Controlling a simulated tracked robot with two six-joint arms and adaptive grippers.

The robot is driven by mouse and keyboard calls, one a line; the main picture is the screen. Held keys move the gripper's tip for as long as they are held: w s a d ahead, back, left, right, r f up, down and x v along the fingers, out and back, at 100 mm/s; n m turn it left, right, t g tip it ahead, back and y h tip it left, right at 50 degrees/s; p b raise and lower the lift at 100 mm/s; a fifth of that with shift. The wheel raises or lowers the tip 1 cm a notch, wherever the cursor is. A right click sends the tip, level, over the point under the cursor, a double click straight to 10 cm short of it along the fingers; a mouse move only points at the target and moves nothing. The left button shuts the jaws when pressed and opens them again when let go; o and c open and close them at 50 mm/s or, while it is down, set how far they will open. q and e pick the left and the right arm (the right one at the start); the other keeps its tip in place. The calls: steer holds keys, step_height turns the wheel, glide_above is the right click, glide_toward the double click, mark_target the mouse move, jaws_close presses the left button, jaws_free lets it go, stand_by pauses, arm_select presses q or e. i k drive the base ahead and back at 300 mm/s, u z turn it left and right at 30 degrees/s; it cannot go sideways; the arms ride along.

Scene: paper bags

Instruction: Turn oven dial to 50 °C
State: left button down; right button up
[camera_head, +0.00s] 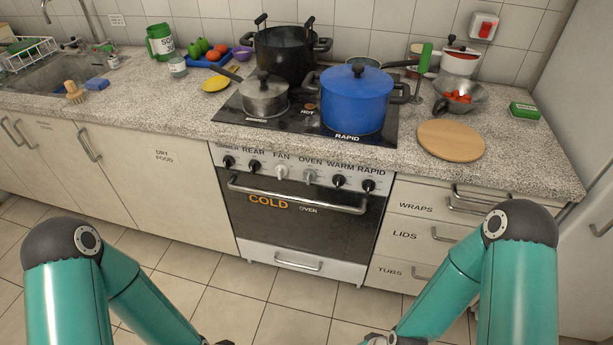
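A row of knobs runs along the panel above the door. The oven dial (310,177) is the light grey knob under the label "OVEN". Its degree marks and exact setting are too small to read. A white fan knob (282,171) is just left of it, and a black warm knob (339,182) is just right. Both my forearms reach down to the bottom edge, well short of the dial. Neither gripper's fingers show.
The oven door handle (297,194) sticks out below the knobs. A blue pot (355,101), a steel pan (264,98) and a black pot (286,55) stand on the hob above. The space in front of the oven is clear floor (238,315).

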mark_target(309, 175)
steer(key=u, duration=1.8)
steer(key=i, duration=0.1)
steer(key=z, duration=3.25)
steer(key=k, duration=0.8)
steer(key=u, duration=1.3)
steer(key=i, duration=0.95)
steer(key=u, duration=0.1)
